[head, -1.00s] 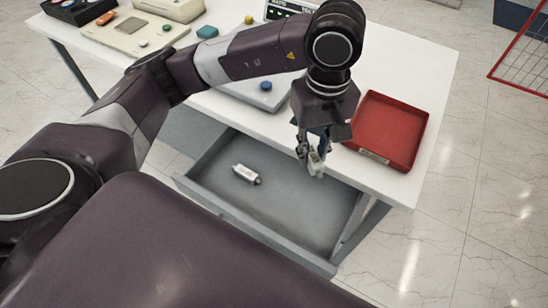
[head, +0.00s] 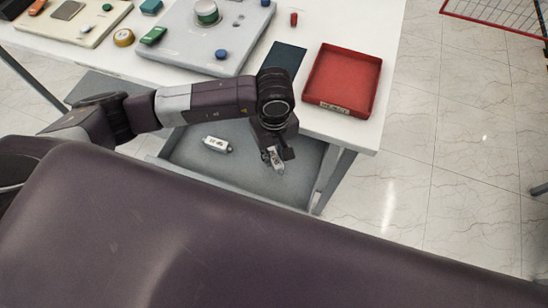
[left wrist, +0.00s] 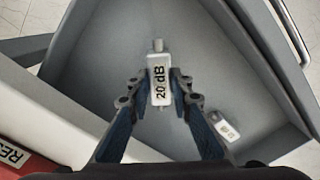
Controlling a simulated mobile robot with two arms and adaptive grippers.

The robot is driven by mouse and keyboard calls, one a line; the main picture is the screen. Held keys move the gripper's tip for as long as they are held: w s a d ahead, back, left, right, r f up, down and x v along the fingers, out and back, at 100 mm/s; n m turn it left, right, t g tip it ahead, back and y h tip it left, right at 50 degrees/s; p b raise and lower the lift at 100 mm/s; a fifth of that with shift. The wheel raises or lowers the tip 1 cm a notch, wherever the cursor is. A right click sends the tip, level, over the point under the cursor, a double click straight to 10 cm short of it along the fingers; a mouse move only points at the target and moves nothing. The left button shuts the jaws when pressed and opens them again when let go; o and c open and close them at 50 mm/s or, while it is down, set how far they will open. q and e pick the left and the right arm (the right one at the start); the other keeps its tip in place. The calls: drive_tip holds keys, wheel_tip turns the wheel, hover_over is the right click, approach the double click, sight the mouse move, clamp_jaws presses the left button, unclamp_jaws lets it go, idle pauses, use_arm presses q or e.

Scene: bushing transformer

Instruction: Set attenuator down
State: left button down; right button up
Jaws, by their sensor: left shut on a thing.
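My left gripper (head: 273,157) is shut on a small white attenuator (head: 277,163). In the left wrist view, this attenuator (left wrist: 160,80) reads "20 dB" and sits between the two fingers, with metal ends pointing up and down the picture. It is over the right part of the open grey drawer (head: 245,172). I cannot tell how far it is above the drawer floor. A second white attenuator (head: 217,144) lies on the drawer floor to the left, apart from the gripper; it also shows in the left wrist view (left wrist: 222,125). My right gripper is not in view.
A red tray (head: 343,78) with a front label stands on the white table (head: 372,118), right of the drawer. A dark mat (head: 287,58) and a grey instrument (head: 180,48) with knobs lie behind my arm. The drawer floor is otherwise bare.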

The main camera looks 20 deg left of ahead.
sight(274, 157)
use_arm(q)
wheel_tip(274, 157, down, 3)
drive_tip(key=shift+f, duration=0.2)
drive_tip(key=shift+f, duration=0.1)
drive_tip(key=c, duration=1.7)
unclamp_jaws()
drive_tip(key=shift+c, duration=0.2)
